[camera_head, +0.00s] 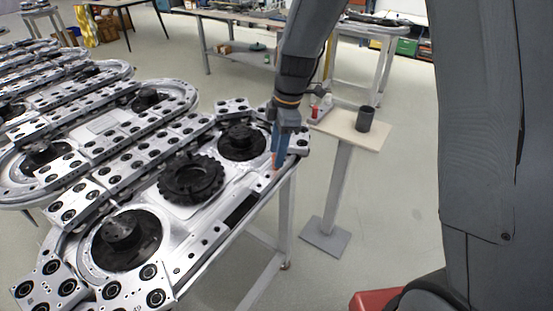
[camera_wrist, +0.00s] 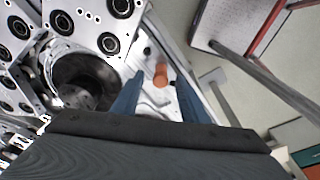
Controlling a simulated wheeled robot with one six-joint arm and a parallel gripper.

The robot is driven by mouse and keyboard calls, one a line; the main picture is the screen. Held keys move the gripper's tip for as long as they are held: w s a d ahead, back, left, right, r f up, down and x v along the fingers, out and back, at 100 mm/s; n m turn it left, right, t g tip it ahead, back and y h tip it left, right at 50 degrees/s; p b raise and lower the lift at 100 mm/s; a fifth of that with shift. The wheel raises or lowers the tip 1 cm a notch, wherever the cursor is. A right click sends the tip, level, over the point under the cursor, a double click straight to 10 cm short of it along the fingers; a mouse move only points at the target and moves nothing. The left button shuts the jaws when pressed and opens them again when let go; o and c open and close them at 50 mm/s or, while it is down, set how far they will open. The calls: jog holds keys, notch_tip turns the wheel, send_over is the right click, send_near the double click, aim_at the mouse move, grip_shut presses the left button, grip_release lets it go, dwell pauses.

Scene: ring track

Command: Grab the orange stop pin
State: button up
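The orange stop pin (camera_wrist: 161,75) stands on the silver track plate near its edge. In the wrist view it shows just beyond and between the two blue fingers of my gripper (camera_wrist: 157,92), which are spread apart. In the head view my gripper (camera_head: 279,155) points down over the track's right edge, and a bit of the orange pin (camera_head: 274,161) shows by the fingertips. The fingers do not appear to touch the pin. The pin's lower part is hard to make out.
A black round hub (camera_head: 241,142) sits left of my gripper, with a black toothed wheel (camera_head: 191,179) farther along the track. A small stand (camera_head: 371,137) with a dark cup (camera_head: 365,118) and a red item (camera_head: 315,111) stands to the right. Floor is free between track and stand.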

jog(key=shift+s+a+f+p, duration=0.1)
jog(key=shift+f+p, duration=0.1)
jog(key=shift+f, duration=0.5)
jog(key=shift+a+f+p, duration=0.1)
jog(key=shift+f+p, duration=0.05)
jog(key=shift+f, duration=0.5)
grip_shut()
